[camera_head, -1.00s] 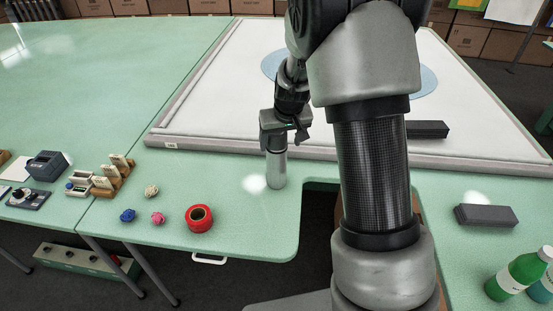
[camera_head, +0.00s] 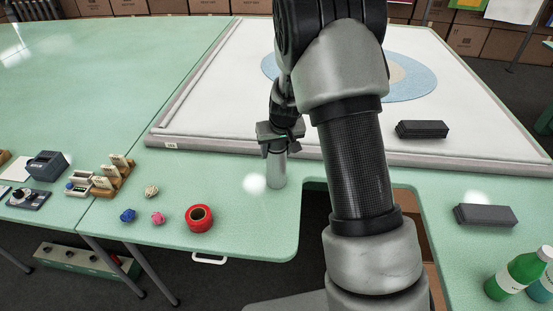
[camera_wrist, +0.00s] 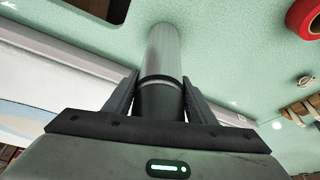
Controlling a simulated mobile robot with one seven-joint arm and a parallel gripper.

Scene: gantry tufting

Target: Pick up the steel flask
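The steel flask (camera_head: 276,172) stands upright on the green table, just in front of the white framed panel. In the wrist view the flask (camera_wrist: 163,45) shows as a grey cylinder with a dark upper part, running between the two fingers of my gripper (camera_wrist: 160,82). In the head view my gripper (camera_head: 279,147) is at the flask's top, with a finger on either side. The fingertips lie close along the flask's sides; whether they press on it I cannot tell. The flask's top is hidden by the gripper.
A red tape roll (camera_head: 199,218) and small yarn balls (camera_head: 157,217) lie left of the flask. The white panel (camera_head: 215,110) lies behind it. A table cutout (camera_head: 315,215) is to the right. Dark blocks (camera_head: 485,215) and a green bottle (camera_head: 518,272) are further right.

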